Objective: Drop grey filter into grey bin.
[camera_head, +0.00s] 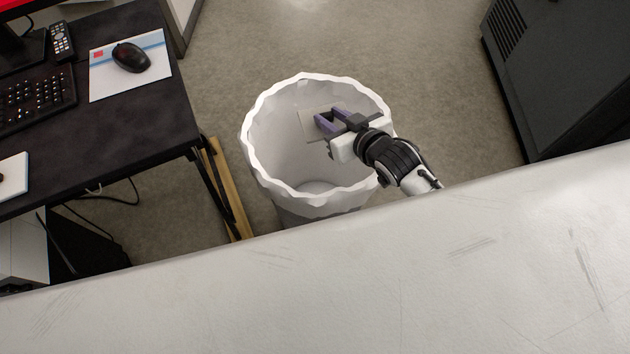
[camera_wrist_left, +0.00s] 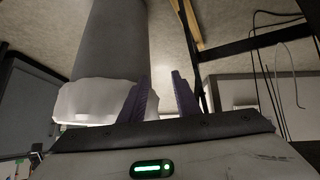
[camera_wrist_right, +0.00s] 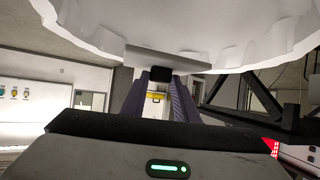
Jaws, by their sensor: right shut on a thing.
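The grey bin (camera_head: 318,212) stands on the floor, with a white, wavy-edged liner over its rim. My right gripper (camera_head: 328,119) is over the bin's opening, shut on the grey filter (camera_head: 307,124), a thin flat piece that blends with the liner behind it. In the right wrist view the filter (camera_wrist_right: 185,60) sits edge-on between the fingertips, below the liner's edge in the picture. My left gripper (camera_wrist_left: 162,83) shows only in the left wrist view. Its fingers are apart with nothing between them, and the bin (camera_wrist_left: 112,42) is beside them at upper left.
A black desk (camera_head: 100,130) with keyboard, mouse (camera_head: 131,57) and mat is at the left. A dark cabinet (camera_head: 570,75) stands at the right. A large white surface (camera_head: 330,285) fills the front of the head view. Open floor lies behind the bin.

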